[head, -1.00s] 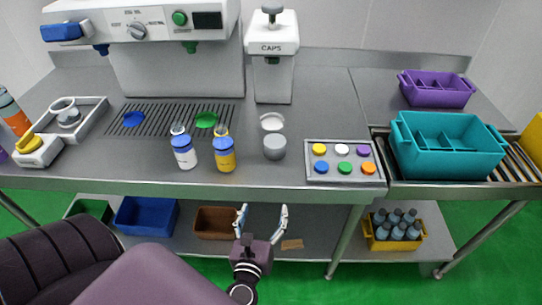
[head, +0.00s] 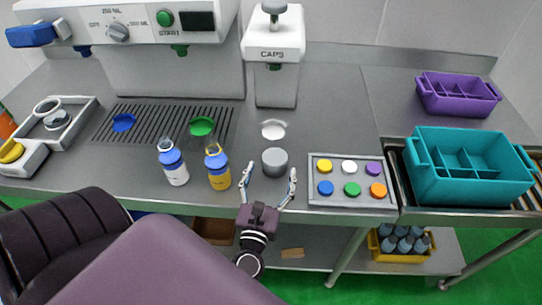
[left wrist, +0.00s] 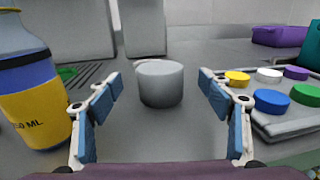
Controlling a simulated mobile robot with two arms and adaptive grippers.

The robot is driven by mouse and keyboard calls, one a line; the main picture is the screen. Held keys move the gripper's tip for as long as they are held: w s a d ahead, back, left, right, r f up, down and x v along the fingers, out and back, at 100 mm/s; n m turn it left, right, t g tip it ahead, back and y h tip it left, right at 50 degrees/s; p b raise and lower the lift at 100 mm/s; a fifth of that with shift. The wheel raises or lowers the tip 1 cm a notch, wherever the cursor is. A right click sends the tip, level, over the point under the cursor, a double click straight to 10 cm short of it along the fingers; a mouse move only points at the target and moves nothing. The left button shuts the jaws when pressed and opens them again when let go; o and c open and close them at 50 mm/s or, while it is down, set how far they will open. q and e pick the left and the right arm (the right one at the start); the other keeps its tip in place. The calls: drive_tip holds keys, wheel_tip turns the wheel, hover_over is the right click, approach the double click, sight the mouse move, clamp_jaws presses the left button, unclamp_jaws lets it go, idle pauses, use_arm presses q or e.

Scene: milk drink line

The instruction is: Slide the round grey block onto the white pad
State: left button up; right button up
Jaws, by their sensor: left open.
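The round grey block (head: 275,161) stands upright on the steel counter, just in front of the white pad (head: 273,129) and apart from it. The pad is a flat white disc below the CAPS dispenser. My left gripper (head: 268,183) is open and empty at the counter's front edge, its fingers pointing at the block. In the left wrist view the block (left wrist: 160,83) is centred beyond and between the open fingers (left wrist: 160,105), not touched by them. My right gripper is not in view.
A yellow-filled bottle (head: 217,167) and a white bottle (head: 172,163) stand left of the block. A tray of coloured caps (head: 350,201) lies to its right. The CAPS dispenser (head: 273,62) stands behind the pad. The counter between block and pad is clear.

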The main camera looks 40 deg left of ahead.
sight(275, 155)
use_arm(q)
drive_tip(key=x, duration=0.1)
drive_tip(key=p+x, duration=0.1)
drive_tip(key=x, duration=0.1)
drive_tip(key=shift+w+a+r, duration=0.1)
drive_tip(key=shift+w+r, duration=0.2)
drive_tip(key=shift+r, duration=0.05)
drive_tip(key=shift+x, duration=0.9)
drive_tip(key=shift+w+a+f, duration=0.1)
drive_tip(key=shift+w+f, duration=0.15)
drive_tip(key=c, duration=1.4)
drive_tip(key=shift+w+a, duration=0.15)
drive_tip(key=shift+c, duration=0.3)
drive_tip(key=shift+s+a+p+x, duration=0.1)
drive_tip(key=shift+a+x, duration=0.1)
drive_tip(key=shift+x, duration=0.7)
drive_tip(key=shift+s+a+p+x, duration=0.1)
drive_tip(key=shift+a+x, duration=0.1)
drive_tip(key=shift+x, duration=0.75)
drive_tip(key=shift+s+a+p+x, duration=0.1)
drive_tip(key=shift+a+x, duration=0.1)
drive_tip(key=shift+x, duration=0.7)
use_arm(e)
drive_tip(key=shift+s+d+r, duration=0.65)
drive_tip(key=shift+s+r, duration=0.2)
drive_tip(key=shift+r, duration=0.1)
